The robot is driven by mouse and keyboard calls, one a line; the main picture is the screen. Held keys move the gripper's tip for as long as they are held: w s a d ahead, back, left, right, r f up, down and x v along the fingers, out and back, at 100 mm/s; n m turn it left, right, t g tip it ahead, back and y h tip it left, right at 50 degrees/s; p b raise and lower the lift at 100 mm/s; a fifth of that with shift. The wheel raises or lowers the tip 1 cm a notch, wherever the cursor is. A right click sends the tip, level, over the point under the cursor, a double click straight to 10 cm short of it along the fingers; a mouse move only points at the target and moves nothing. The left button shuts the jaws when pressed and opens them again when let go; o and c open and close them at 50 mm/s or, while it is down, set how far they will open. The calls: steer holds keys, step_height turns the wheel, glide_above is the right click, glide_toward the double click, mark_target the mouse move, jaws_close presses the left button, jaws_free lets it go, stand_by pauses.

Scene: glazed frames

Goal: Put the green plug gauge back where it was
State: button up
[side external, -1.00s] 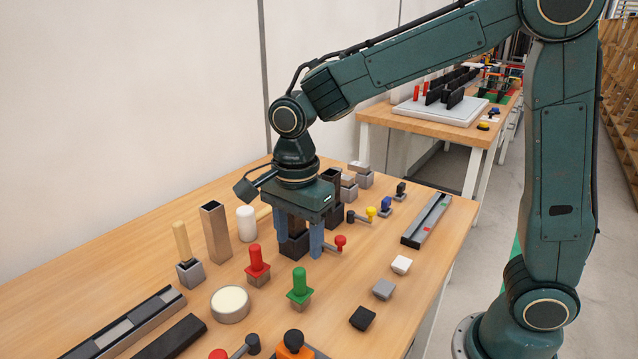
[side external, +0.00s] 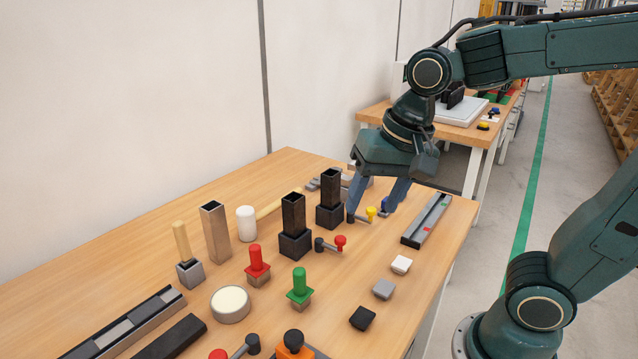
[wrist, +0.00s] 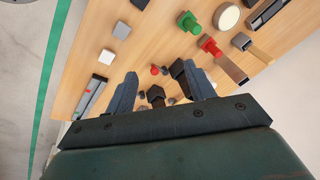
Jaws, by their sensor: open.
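The green plug gauge (side external: 300,284) stands upright in a small grey-brown block near the front middle of the table, left of the grey and black blocks. It also shows in the wrist view (wrist: 189,21), near the top. My gripper (side external: 376,213) is open and empty over the far right part of the table, well apart from the green gauge.
A red plug gauge (side external: 257,260) stands in a block left of the green one. Two tall black square tubes on bases (side external: 294,242), (side external: 330,212) stand behind. A round cream disc (side external: 230,303) lies at left. White, grey and black blocks (side external: 383,289) line the right side.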

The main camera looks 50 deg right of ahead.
steer(key=s+d+n+t, duration=0.2)
steer(key=s+d+n, duration=0.1)
steer(key=s+n, duration=0.4)
steer(key=shift+s+r+n, duration=0.15)
steer(key=shift+n, duration=0.15)
